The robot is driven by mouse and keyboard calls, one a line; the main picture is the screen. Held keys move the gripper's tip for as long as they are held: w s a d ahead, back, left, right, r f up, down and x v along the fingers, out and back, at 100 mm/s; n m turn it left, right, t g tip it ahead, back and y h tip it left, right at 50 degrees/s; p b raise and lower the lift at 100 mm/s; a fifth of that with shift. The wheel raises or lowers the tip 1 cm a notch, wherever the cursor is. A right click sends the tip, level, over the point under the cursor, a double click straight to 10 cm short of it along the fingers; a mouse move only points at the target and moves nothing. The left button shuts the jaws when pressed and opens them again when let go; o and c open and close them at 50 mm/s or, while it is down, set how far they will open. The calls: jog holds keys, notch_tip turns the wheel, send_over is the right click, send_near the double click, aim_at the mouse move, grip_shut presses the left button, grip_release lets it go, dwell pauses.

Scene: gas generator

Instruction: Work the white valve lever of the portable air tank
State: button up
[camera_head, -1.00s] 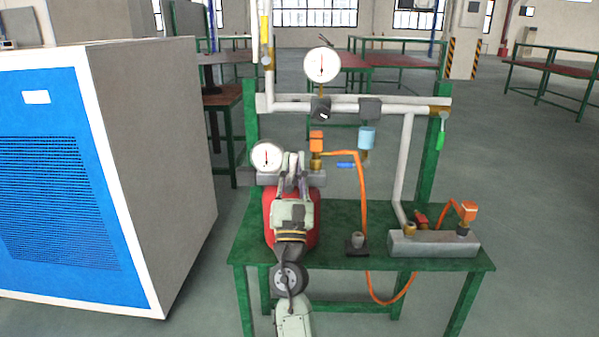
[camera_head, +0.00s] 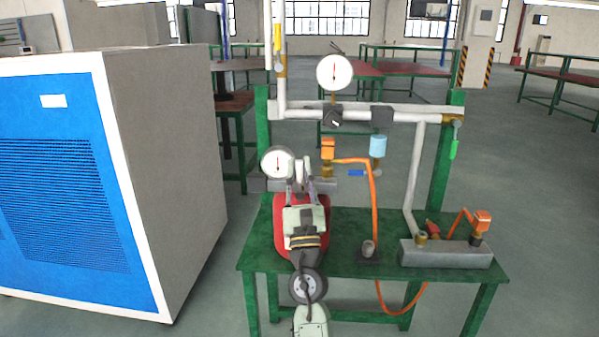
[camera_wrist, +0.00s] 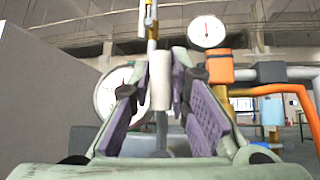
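The red portable air tank (camera_head: 318,240) stands on the green table, partly hidden behind my arm. Its white valve lever (camera_head: 300,168) stands upright above it, beside a round white gauge (camera_head: 277,163). In the wrist view the white lever (camera_wrist: 161,86) shows between the purple-padded fingers of my gripper (camera_wrist: 160,98), with a gap to each side. My gripper (camera_head: 301,190) is open at the lever, from the front. Whether a finger touches the lever I cannot tell.
An orange-topped fitting (camera_head: 328,150) with an orange hose (camera_head: 374,205) is close right of the lever. White pipes (camera_head: 300,113) and an upper gauge (camera_head: 334,72) are above. A grey block (camera_head: 445,256) sits on the right of the table (camera_head: 390,272). A large blue-fronted cabinet (camera_head: 165,150) stands left.

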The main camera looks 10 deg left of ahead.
jog(key=o, duration=0.4)
jog(key=shift+c, duration=0.2)
